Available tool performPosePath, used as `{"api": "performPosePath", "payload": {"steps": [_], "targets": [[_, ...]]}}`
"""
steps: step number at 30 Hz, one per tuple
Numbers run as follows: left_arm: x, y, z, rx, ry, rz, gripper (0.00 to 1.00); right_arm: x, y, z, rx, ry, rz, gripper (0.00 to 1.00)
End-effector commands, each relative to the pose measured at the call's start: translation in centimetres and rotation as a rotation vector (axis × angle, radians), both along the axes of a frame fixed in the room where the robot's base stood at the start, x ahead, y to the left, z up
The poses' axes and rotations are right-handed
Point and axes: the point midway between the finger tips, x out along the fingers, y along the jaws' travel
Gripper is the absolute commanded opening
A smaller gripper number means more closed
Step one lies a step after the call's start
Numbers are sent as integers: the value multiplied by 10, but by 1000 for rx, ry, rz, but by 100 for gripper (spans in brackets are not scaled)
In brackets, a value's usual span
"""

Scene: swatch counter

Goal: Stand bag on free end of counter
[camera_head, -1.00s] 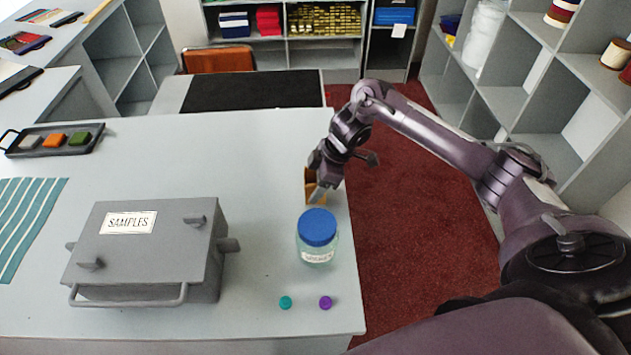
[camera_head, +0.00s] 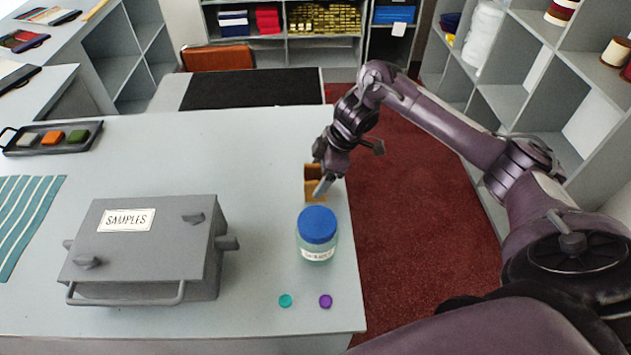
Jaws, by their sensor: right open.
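A small brown bag-like object (camera_head: 313,194) stands upright on the grey counter (camera_head: 215,150), near its right edge and behind a blue-lidded jar (camera_head: 318,240). My right gripper (camera_head: 322,186) is open at this brown object. A pale finger shows in front of its right part; whether it touches the object I cannot tell. The second finger is hard to make out. My left gripper is not in view.
A grey case labelled SAMPLES (camera_head: 150,245) takes up the front left of the counter. A teal disc (camera_head: 286,300) and a purple disc (camera_head: 326,301) lie before the jar. A tray of colour blocks (camera_head: 85,148) lies at left. The counter's middle is clear.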

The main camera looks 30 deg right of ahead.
Motion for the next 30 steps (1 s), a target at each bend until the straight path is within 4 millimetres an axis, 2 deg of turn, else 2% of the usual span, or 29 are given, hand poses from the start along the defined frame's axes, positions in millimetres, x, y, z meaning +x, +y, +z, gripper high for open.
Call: {"api": "performPosePath", "payload": {"steps": [2, 6, 12, 18, 30], "targets": [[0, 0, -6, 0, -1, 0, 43, -2, -8, 16, -3, -7, -1, 75], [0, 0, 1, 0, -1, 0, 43, -7, -20, 49, -6, -5, -3, 75], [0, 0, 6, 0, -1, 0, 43, -13, -29, 77, -3, -3, -2, 75], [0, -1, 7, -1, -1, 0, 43, -15, -32, 85, -1, 0, -1, 75], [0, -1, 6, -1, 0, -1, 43, -15, -32, 85, 0, 0, -1, 75]]}}
